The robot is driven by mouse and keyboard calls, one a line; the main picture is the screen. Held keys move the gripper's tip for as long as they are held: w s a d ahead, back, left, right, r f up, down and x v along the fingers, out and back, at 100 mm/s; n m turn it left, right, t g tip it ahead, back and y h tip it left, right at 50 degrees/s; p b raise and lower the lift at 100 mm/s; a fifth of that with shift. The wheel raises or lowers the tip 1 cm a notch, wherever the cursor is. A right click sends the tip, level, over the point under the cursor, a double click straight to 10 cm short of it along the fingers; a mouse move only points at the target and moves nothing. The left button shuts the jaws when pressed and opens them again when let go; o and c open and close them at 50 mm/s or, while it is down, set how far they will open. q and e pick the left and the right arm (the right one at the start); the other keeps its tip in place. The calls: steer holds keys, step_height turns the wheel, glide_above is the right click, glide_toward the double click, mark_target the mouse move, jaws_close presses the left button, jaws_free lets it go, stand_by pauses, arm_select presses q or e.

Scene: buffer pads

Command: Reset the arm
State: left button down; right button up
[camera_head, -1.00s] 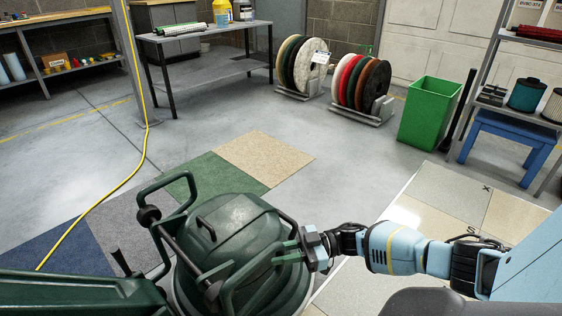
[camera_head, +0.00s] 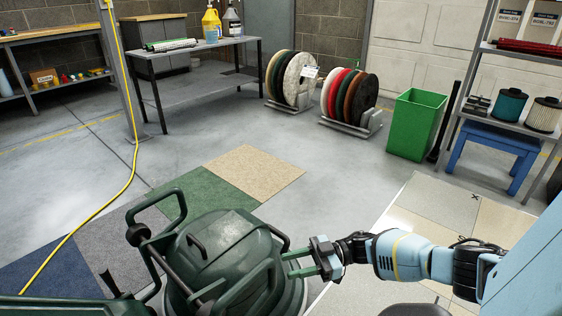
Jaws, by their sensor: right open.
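My right arm comes in from the right edge with light blue links and a black wrist. My right gripper (camera_head: 300,264) is at the right side of a dark green floor machine (camera_head: 222,250). Its two fingers point left and are open, close to the machine's bent tube handle; I cannot tell whether they touch it. The machine stands at the bottom of the view, its lower part cut off by the frame edge. My left gripper is not in view.
Carpet sample squares (camera_head: 255,172) lie left of centre, and pale tiles (camera_head: 437,202) lie at the right. A green bin (camera_head: 416,125), racks of coloured pads (camera_head: 350,100), a blue stool (camera_head: 492,150) and a metal table (camera_head: 195,50) stand farther back. A yellow cable (camera_head: 128,185) crosses the floor.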

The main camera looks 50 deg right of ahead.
steer(key=shift+v, duration=0.85)
